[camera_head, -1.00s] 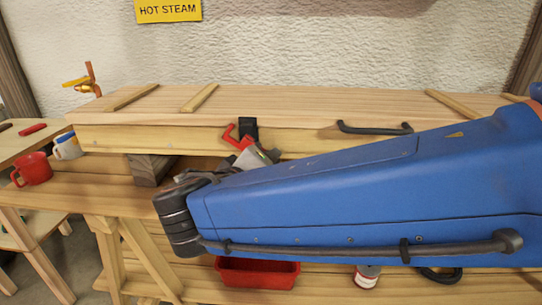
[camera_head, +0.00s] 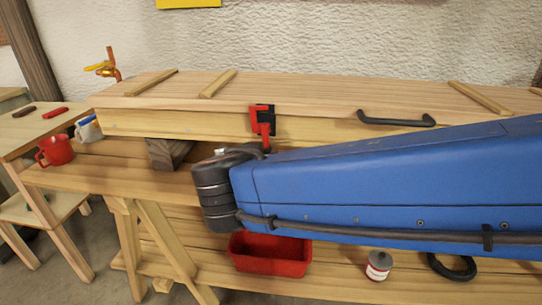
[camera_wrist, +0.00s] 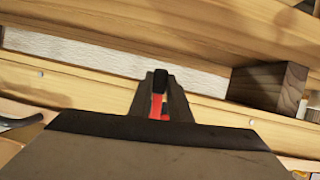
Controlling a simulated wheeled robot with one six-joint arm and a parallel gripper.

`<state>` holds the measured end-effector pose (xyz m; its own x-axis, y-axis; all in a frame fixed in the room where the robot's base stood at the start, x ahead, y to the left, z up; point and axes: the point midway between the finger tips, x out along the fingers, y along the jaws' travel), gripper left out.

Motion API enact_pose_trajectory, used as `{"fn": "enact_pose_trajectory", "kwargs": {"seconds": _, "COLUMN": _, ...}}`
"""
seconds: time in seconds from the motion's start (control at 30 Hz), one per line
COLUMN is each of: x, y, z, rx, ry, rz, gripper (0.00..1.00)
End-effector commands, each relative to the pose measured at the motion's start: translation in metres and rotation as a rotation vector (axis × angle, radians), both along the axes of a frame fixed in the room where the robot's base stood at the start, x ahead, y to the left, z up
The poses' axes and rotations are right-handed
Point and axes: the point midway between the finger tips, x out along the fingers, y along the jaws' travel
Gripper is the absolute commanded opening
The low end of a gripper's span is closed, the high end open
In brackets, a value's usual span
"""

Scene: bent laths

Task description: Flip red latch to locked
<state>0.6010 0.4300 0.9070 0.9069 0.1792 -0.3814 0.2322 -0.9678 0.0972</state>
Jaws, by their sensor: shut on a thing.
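The red latch (camera_head: 264,122) sits with a black mount on the front face of the long wooden box (camera_head: 200,124). Its red part runs down from the box's top edge, close to upright. In the wrist view the red latch (camera_wrist: 157,103) shows as a narrow strip between the dark fingers. My gripper (camera_wrist: 160,95) is shut on it. In the head view my blue arm and its black wrist joint hide most of the gripper, and the latch's lower end is hard to make out.
A black handle (camera_head: 397,120) is on the box front, right of the latch. A wooden block (camera_head: 165,154) supports the box. A red mug (camera_head: 55,151) stands at the left. Below are a red bin (camera_head: 270,254) and a can (camera_head: 378,266).

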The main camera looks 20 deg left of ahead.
Motion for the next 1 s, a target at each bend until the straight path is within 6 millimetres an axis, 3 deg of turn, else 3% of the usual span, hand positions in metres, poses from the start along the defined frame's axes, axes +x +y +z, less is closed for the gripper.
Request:
{"fn": "enact_pose_trajectory", "kwargs": {"seconds": 0.3, "x": -0.0017, "y": 0.0053, "z": -0.0009, "rx": 0.096, "ry": 0.024, "rz": 0.0, "gripper": 0.0}}
{"fn": "enact_pose_trajectory", "kwargs": {"seconds": 0.8, "x": -0.0019, "y": 0.0066, "z": -0.0006, "rx": 0.111, "ry": 0.028, "rz": 0.001, "gripper": 0.0}}
{"fn": "enact_pose_trajectory", "kwargs": {"seconds": 0.83, "x": -0.0019, "y": 0.0066, "z": -0.0006, "rx": 0.111, "ry": 0.028, "rz": 0.001, "gripper": 0.24}}
{"fn": "enact_pose_trajectory", "kwargs": {"seconds": 0.87, "x": -0.0019, "y": 0.0065, "z": -0.0006, "rx": 0.111, "ry": 0.028, "rz": 0.001, "gripper": 0.31}}
{"fn": "enact_pose_trajectory", "kwargs": {"seconds": 0.9, "x": -0.0019, "y": 0.0065, "z": -0.0006, "rx": 0.111, "ry": 0.027, "rz": 0.001, "gripper": 0.36}}
{"fn": "enact_pose_trajectory", "kwargs": {"seconds": 1.0, "x": -0.0018, "y": 0.0064, "z": -0.0004, "rx": 0.11, "ry": 0.026, "rz": 0.001, "gripper": 0.36}}
